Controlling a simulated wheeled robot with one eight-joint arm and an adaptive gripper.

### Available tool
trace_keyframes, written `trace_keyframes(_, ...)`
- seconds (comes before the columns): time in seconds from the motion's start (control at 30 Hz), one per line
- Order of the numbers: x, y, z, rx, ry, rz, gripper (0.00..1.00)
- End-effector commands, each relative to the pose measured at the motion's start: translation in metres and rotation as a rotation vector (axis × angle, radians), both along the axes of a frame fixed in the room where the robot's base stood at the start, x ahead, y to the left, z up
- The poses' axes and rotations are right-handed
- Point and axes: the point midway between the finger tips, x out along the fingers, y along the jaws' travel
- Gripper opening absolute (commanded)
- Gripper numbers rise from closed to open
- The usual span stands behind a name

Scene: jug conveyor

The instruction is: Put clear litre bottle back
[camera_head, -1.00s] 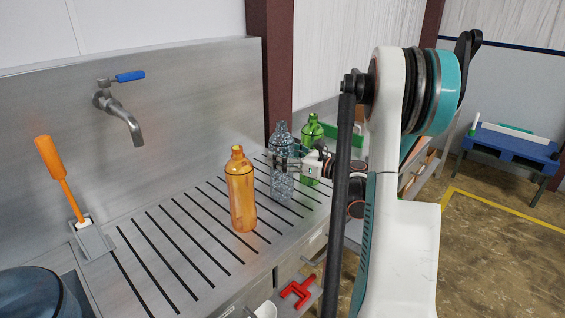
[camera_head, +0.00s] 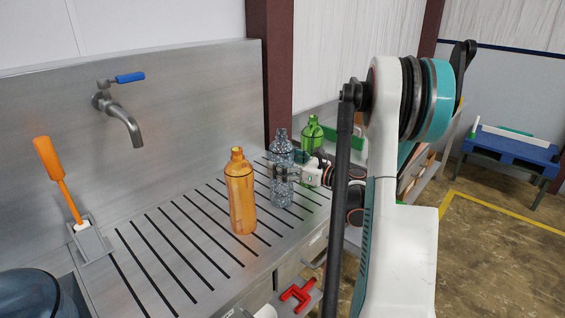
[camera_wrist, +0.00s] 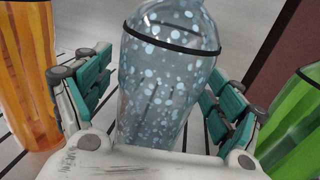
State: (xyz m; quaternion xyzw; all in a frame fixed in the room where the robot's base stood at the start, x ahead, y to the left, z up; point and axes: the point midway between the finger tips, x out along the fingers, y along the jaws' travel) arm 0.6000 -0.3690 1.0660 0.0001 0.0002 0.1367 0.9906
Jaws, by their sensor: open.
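The clear bottle (camera_head: 283,188), speckled and with a dark band, stands upright on the slotted steel drainboard (camera_head: 180,245), right of the orange bottle (camera_head: 241,195). In the wrist view the clear bottle (camera_wrist: 165,75) is between the teal finger pads. My gripper (camera_wrist: 160,88) is open around it, with a gap visible at the right pad; contact at the left pad is hard to tell. In the head view my gripper (camera_head: 290,165) reaches it from the right, hiding part of its middle. The bottle's base is out of the wrist view.
A green bottle (camera_head: 312,132) stands behind my gripper and shows close on the right in the wrist view (camera_wrist: 300,125). The orange bottle is close on the left. A tap (camera_head: 120,110), an orange brush (camera_head: 58,178) in a holder and a blue jug (camera_head: 30,295) are further left.

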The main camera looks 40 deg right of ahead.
Motion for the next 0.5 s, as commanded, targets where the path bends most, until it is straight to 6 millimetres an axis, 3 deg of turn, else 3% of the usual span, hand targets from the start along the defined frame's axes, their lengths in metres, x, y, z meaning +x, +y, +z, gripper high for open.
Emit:
trace_keyframes(0.17,-0.012,-0.004,0.004,0.000,0.000,-0.002,0.86)
trace_keyframes(0.5,-0.078,-0.023,0.004,0.000,0.000,-0.004,0.86)
